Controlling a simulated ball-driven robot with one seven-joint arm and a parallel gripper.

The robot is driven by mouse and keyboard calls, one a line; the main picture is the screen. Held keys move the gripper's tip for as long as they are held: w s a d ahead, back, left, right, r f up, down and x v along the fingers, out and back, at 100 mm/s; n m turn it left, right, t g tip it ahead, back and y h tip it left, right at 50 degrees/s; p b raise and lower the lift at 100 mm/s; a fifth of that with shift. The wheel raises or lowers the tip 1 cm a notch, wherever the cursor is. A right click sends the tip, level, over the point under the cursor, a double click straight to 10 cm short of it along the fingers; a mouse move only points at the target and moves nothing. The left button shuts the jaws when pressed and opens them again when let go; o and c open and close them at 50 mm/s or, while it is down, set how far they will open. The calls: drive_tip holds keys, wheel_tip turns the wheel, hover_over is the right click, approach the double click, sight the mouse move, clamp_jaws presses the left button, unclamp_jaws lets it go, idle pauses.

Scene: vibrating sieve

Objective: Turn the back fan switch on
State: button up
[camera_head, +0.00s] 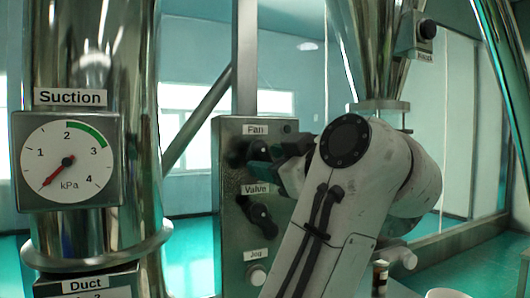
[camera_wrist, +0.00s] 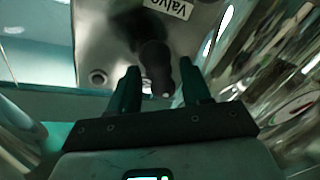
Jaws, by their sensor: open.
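The fan switch is a dark rotary knob (camera_head: 259,150) under the "Fan" label on a grey metal panel (camera_head: 229,200). My gripper (camera_head: 272,163) is at the knob and partly covers it in the head view. In the wrist view the knob (camera_wrist: 156,62) sits between the two dark fingers of my open gripper (camera_wrist: 159,72). Gaps show on both sides, so the fingers look apart from it. The knob's exact turn angle is hard to tell.
Below are the valve knob (camera_head: 262,215) and the jog button (camera_head: 256,275). A small round fitting (camera_wrist: 97,77) is beside the fan switch. A steel column with a suction gauge (camera_head: 68,160), its needle near the low end, stands left. A steel hopper (camera_head: 370,50) stands behind my arm.

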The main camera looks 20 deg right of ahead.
drive_tip(key=shift+x, duration=1)
clamp_jaws()
